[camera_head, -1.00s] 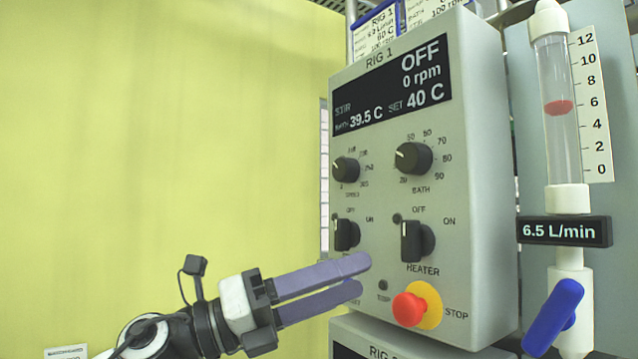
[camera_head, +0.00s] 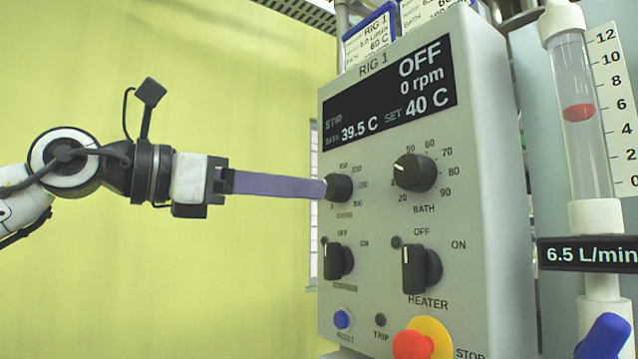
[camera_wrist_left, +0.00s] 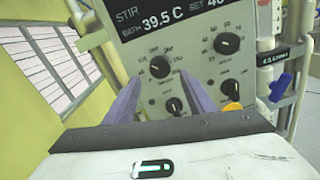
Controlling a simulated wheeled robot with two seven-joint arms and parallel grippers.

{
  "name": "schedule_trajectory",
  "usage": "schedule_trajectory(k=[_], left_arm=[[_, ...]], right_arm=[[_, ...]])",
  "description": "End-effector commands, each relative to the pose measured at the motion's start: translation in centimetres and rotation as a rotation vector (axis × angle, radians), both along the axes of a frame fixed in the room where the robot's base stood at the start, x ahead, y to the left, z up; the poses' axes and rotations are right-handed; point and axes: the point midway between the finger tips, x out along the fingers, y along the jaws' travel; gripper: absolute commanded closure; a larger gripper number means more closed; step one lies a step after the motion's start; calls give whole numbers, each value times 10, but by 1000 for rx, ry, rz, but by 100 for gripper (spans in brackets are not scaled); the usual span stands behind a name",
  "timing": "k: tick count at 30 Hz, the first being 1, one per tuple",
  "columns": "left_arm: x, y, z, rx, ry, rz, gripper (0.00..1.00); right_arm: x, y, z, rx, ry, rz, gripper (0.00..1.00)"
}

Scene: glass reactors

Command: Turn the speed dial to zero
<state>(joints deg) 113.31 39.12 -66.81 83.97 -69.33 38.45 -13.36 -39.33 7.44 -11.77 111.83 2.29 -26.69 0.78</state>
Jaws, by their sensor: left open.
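The speed dial (camera_head: 338,187) is the small black knob at the upper left of the RIG 1 panel (camera_head: 400,290). It also shows in the left wrist view (camera_wrist_left: 160,66), beyond and between my two purple fingers. My left gripper (camera_head: 322,188) is level with the dial, its fingertips at the dial's left edge in the head view. In the left wrist view its fingers (camera_wrist_left: 152,95) stand apart with nothing between them. Whether they touch the dial cannot be told. The display (camera_head: 390,90) reads OFF, 0 rpm. My right gripper is not in view.
The bath dial (camera_head: 414,172) is right of the speed dial. Two switch knobs, the stirrer (camera_head: 338,261) and heater (camera_head: 420,268), sit below. A red stop button (camera_head: 412,345) is at the bottom. A flowmeter (camera_head: 580,110) stands at right. The space left of the panel is open.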

Motion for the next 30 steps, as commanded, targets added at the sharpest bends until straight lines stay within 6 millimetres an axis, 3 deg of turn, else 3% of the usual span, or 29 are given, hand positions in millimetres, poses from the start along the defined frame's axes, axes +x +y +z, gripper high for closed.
schedule_trajectory(k=[3,9,20,27,30], left_arm=[[12,-20,3,0,0,-2,50],[25,-38,2,-3,1,0,50],[28,-43,0,-3,1,0,50],[28,-43,0,-3,0,1,88],[28,-42,0,-3,1,1,91]], right_arm=[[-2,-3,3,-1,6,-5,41],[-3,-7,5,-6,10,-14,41],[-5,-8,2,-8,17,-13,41],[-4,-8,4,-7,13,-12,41],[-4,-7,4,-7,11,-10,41]])
